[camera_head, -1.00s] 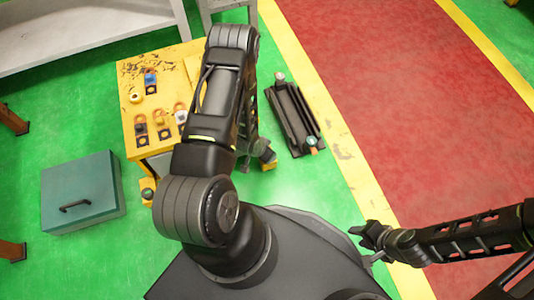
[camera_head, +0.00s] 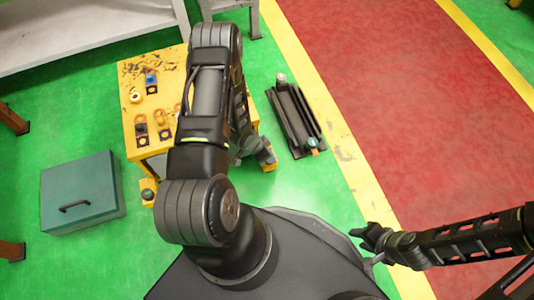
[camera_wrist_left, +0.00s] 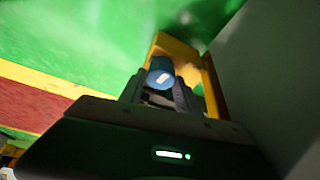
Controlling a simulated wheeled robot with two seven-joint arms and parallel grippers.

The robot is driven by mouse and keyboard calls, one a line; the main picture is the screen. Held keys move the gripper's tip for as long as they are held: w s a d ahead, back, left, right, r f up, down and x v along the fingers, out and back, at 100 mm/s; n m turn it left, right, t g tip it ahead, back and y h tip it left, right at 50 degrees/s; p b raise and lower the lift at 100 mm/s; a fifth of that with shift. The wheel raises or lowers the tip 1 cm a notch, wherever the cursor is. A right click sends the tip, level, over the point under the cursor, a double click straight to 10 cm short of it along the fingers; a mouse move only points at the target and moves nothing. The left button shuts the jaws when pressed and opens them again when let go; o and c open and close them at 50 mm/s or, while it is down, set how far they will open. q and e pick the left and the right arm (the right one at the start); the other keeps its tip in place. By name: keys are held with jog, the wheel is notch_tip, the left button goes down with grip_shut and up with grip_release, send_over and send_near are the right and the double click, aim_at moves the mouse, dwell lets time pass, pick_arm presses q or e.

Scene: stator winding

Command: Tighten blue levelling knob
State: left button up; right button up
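The blue levelling knob (camera_wrist_left: 161,72) shows in the left wrist view as a short blue cylinder with a pale mark, in front of a yellow bracket (camera_wrist_left: 188,52). My left gripper (camera_wrist_left: 160,82) has a dark finger on each side of the knob, close against it. In the head view the left hand is low at the yellow stand's right side, beside a yellow foot (camera_head: 267,157). My own arm hides most of it, and the knob cannot be made out there. My right gripper (camera_head: 368,236) hangs at the lower right, away from the stand, with nothing visible in it.
The yellow stand (camera_head: 128,82) carries several small coloured parts. A black rail-like fixture (camera_head: 294,118) lies on the floor to its right. A teal box (camera_head: 82,190) stands at left. A grey bench (camera_head: 85,38) is behind. The red floor lane is clear.

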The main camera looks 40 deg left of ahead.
pick_arm(q)
jog(key=o, duration=0.5)
jog(key=shift+w+r, duration=0.1)
jog(key=shift+c, duration=0.2)
jog(key=p+v, duration=0.3)
jog(key=v, duration=0.5)
